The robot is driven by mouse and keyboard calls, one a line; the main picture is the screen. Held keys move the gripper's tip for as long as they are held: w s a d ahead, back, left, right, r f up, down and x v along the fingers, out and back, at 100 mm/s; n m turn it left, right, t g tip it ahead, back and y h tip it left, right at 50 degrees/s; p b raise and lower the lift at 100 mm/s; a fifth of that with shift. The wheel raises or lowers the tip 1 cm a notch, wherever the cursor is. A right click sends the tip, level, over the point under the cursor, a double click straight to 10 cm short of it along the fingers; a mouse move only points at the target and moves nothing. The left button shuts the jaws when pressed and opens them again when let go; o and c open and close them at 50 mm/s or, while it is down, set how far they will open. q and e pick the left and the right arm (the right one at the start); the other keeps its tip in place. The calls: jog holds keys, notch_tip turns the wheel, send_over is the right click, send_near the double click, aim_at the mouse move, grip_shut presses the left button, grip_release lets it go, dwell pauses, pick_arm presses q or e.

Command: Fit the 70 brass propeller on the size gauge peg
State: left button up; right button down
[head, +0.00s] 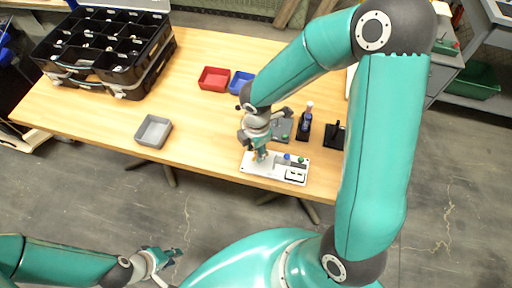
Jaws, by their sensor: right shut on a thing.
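The white size gauge board (274,175) lies near the front edge of the wooden table. It carries small blue and green parts and a framed label; I cannot tell which is the peg for the brass propeller. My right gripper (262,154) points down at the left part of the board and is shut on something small. A brass-coloured bit shows at its fingertips, but it is too small and covered to make out as the propeller. My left gripper (168,259) is off the table at the lower left, with nothing visible in it; its fingers look apart.
A grey tray (153,131), a red bin (214,79) and a blue bin (240,83) stand on the table. A black compartment case (100,50) fills the back left. Black stands (335,136) are right of the gripper.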

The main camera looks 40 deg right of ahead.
jog(key=shift+f, duration=0.2)
jog(key=shift+f+b, duration=0.5)
jog(key=shift+b, duration=0.1)
jog(key=c, duration=0.6)
grip_release()
jog(key=shift+w, duration=0.1)
